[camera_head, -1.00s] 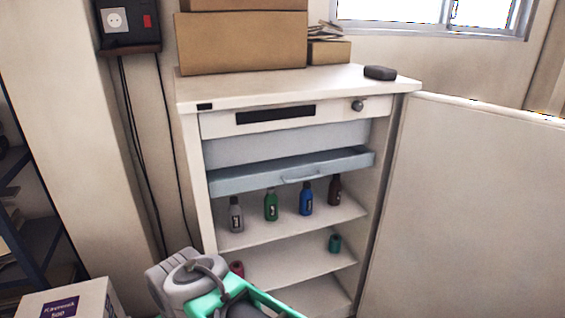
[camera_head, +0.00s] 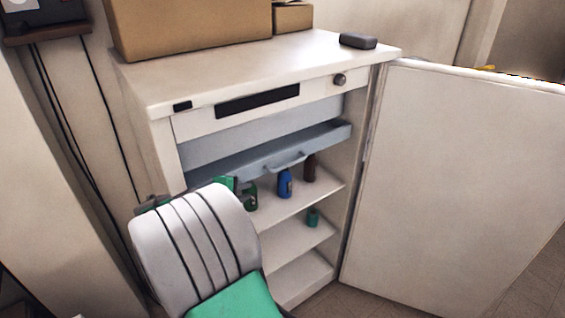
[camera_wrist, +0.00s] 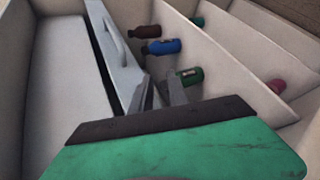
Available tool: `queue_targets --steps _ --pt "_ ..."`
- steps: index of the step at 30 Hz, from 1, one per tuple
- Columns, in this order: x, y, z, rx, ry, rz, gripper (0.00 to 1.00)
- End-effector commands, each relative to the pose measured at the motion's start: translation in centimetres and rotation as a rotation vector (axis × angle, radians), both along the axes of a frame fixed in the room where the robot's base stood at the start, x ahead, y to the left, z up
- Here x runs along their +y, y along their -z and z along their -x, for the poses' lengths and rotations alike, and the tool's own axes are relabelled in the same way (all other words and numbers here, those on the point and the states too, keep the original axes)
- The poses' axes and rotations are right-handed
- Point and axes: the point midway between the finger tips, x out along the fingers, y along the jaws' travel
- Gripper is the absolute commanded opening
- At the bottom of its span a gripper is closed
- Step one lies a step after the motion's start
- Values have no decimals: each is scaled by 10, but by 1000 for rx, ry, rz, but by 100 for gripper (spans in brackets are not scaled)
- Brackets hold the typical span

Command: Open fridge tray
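The fridge (camera_head: 160,85) is a white cabinet with its door (camera_head: 460,170) swung wide open to the right. The tray (camera_head: 245,160) is a blue-grey shallow drawer high inside, with a small curved handle (camera_head: 287,163) on its front. In the wrist view, the tray (camera_wrist: 122,70) runs slanting down the left-centre, with its handle (camera_wrist: 113,28) near the top. My gripper (camera_wrist: 160,86) has its two fingers apart with nothing held, close to the tray's front but away from the handle. In the head view my arm hides the fingers and the tray's left end.
Below the tray stand bottles: a blue one (camera_head: 285,184), a green one (camera_head: 250,196) partly hidden, and a brown one (camera_head: 310,167). A teal jar (camera_head: 313,217) is on a lower shelf. A cardboard box (camera_head: 190,25) and dark block (camera_head: 358,40) sit on top.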

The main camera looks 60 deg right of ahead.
Motion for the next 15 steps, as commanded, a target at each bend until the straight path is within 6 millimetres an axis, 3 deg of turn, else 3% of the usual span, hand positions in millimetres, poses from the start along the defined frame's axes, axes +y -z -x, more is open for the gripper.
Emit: queue_targets --steps 1,3,8,11,15 --pt "-28 -9 20 126 11 98 20" --pt "-50 -24 37 271 14 203 20" --pt "-63 -36 50 393 17 279 20" --pt "-68 -36 51 393 17 279 20" --pt "-91 -32 56 392 21 278 20"
